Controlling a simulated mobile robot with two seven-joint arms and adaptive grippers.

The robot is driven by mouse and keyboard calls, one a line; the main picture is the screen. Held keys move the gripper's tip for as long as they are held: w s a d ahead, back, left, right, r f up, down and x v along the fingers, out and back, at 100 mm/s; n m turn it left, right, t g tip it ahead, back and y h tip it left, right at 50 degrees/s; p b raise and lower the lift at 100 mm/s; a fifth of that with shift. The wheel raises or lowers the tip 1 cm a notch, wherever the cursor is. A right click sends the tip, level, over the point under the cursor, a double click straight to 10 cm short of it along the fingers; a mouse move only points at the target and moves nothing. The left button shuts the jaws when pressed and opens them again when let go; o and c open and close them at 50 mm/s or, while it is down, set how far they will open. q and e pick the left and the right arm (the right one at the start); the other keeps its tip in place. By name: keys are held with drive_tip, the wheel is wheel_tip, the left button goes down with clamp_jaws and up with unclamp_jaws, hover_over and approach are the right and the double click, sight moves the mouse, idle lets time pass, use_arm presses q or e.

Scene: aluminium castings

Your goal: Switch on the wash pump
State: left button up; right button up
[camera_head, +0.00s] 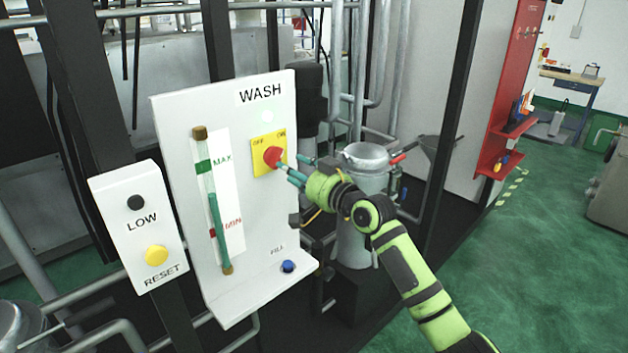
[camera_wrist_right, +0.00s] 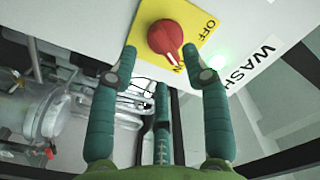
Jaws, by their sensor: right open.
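The white WASH panel (camera_head: 185,130) carries a yellow plate (camera_head: 262,170) marked OFF and ON with a red rotary knob (camera_head: 273,157). In the wrist view the knob (camera_wrist_right: 165,38) has a pale line pointing towards the ON lettering, which the knob partly hides. A lamp (camera_head: 267,117) above the plate looks pale green; in the wrist view the lamp (camera_wrist_right: 219,57) glows green. My right gripper (camera_head: 290,167) is open and empty just in front of the knob, its teal fingers spread in the wrist view (camera_wrist_right: 160,62). My left gripper is not in view.
A level gauge (camera_head: 213,205) with MAX and MIN marks is left of the knob. A LOW/RESET box (camera_head: 140,222) stands further left. A metal vessel (camera_head: 365,160) and pipes stand behind my right gripper.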

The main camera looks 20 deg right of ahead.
drive_tip(key=v, duration=0.7)
idle(0.3)
drive_tip(key=s+d+f+m+g+h+b, duration=0.1)
drive_tip(key=s+d+f+g+h, duration=0.15)
drive_tip(key=f, duration=1.55)
drive_tip(key=s+d+f+g+h+b, duration=0.1)
drive_tip(key=d+f+g+h, duration=0.15)
drive_tip(key=f, duration=1.45)
drive_tip(key=s+a+f+n+g+h, duration=0.1)
drive_tip(key=s+f+g, duration=0.1)
drive_tip(key=s+f, duration=0.7)
drive_tip(key=s+a+f+g, duration=0.15)
drive_tip(key=s+f, duration=0.45)
drive_tip(key=f, duration=0.6)
drive_tip(key=s+a+f+n+g, duration=0.1)
drive_tip(key=s+f, duration=0.4)
drive_tip(key=s, duration=0.7)
drive_tip(key=s+a+f+n+g+b, duration=0.1)
drive_tip(key=s+f+g, duration=0.3)
drive_tip(key=s, duration=0.8)
drive_tip(key=s+a+f+n+g+b, duration=0.1)
drive_tip(key=s+a+f+n+g, duration=0.1)
drive_tip(key=s+f, duration=0.5)
drive_tip(key=s+a, duration=0.1)
drive_tip(key=s, duration=0.4)
drive_tip(key=shift+a+f+n, duration=0.3)
drive_tip(key=shift+f+n, duration=0.05)
drive_tip(key=shift+n, duration=0.05)
